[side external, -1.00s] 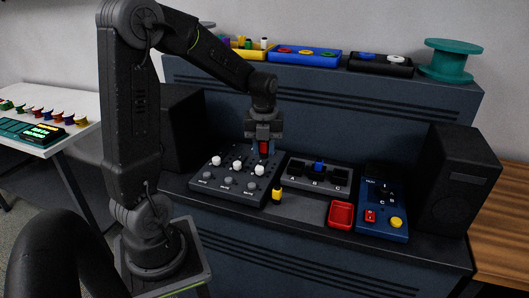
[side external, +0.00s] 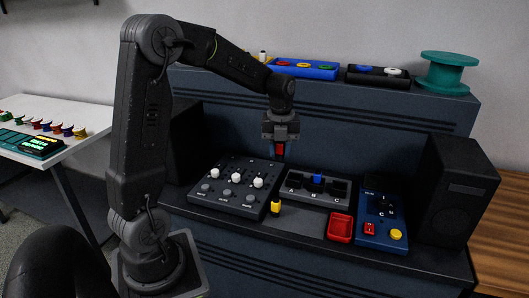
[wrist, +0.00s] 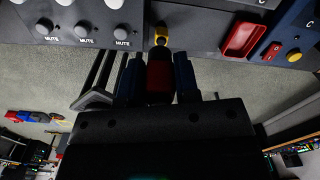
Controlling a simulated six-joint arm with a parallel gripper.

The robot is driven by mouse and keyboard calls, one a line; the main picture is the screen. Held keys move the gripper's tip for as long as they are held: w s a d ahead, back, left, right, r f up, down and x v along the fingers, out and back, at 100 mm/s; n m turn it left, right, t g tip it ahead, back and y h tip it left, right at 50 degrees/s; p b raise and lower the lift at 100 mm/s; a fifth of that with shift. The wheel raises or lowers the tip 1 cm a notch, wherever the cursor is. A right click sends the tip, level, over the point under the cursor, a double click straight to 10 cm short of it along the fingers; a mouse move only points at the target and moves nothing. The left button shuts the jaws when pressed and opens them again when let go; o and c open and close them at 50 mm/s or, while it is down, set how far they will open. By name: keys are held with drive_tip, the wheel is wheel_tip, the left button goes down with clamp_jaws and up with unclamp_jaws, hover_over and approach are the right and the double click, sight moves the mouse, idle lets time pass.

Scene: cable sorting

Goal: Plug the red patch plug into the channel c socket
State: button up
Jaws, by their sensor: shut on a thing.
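In the wrist view the red plug (wrist: 159,76) sits between the two blue-grey fingers. The grey channel block (side external: 308,201) has places marked A, B and C. A blue plug (side external: 317,179) stands at B. The channel c socket (side external: 338,188) is at the block's right end and looks free, though its opening is too small to make out. The red plug is to the left of C and above it.
A mixer (side external: 218,200) with white knobs lies left of the block. A yellow plug (side external: 276,208) stands between them at the front. A red tray (side external: 340,226), a blue panel (side external: 382,234) and a black speaker (side external: 457,190) are at the right.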

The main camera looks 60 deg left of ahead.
drive_tip(key=shift+w+d+f, duration=1.15)
drive_tip(key=shift+w+f, duration=0.1)
drive_tip(key=shift+w, duration=1.65)
drive_tip(key=shift+w+d+f, duration=1.15)
drive_tip(key=shift+w+f, duration=0.1)
drive_tip(key=shift+w, duration=1.65)
drive_tip(key=shift+w+d+f, duration=1.15)
drive_tip(key=shift+w+f, duration=0.1)
drive_tip(key=shift+w, duration=1.65)
drive_tip(key=shift+f, duration=0.1)
drive_tip(key=shift+f, duration=0.65)
drive_tip(key=shift+f, duration=1.35)
